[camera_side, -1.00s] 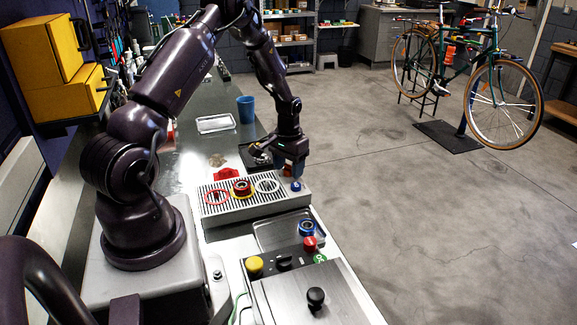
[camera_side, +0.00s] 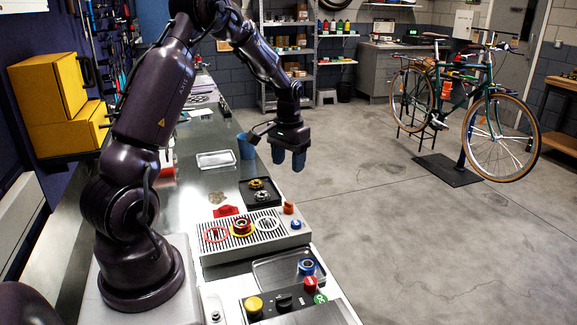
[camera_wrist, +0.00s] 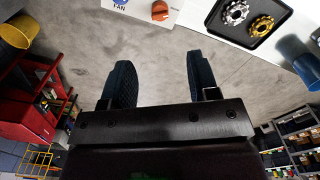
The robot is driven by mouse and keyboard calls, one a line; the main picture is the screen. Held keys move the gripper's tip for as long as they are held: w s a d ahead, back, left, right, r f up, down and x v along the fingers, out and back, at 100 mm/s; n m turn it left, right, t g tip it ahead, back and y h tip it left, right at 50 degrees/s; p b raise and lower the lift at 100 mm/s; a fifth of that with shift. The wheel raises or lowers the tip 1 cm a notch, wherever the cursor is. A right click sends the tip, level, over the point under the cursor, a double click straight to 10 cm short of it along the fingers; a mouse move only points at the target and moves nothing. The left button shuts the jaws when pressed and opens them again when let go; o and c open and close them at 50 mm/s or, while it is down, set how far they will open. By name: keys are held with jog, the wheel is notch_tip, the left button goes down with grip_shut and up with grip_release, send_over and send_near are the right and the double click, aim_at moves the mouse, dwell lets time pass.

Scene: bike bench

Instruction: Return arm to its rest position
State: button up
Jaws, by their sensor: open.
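My gripper (camera_side: 288,160) is open and empty.
A black tray (camera_side: 246,200) with a gold and a silver toothed part lies below the gripper. A blue cup (camera_side: 245,146) stands just left of it. Open floor lies to the right; a bike (camera_side: 470,105) stands there.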

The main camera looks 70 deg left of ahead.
jog(key=s+d+r+m+t, duration=0.2)
jog(key=s+d+r, duration=0.2)
jog(key=d, duration=0.5)
jog(key=s+d+r+m+t, duration=0.1)
jog(key=s+d+r+m, duration=0.1)
jog(key=s+d+r, duration=0.3)
jog(key=s+d+r+m+t, duration=0.2)
jog(key=s+d+r, duration=0.2)
jog(key=d+r, duration=0.4)
jog(key=d, duration=0.4)
jog(key=shift+s+d+r+t, duration=0.15)
jog(key=shift+s+d+t, duration=0.15)
jog(key=shift+s, duration=0.1)
dwell(0.4)
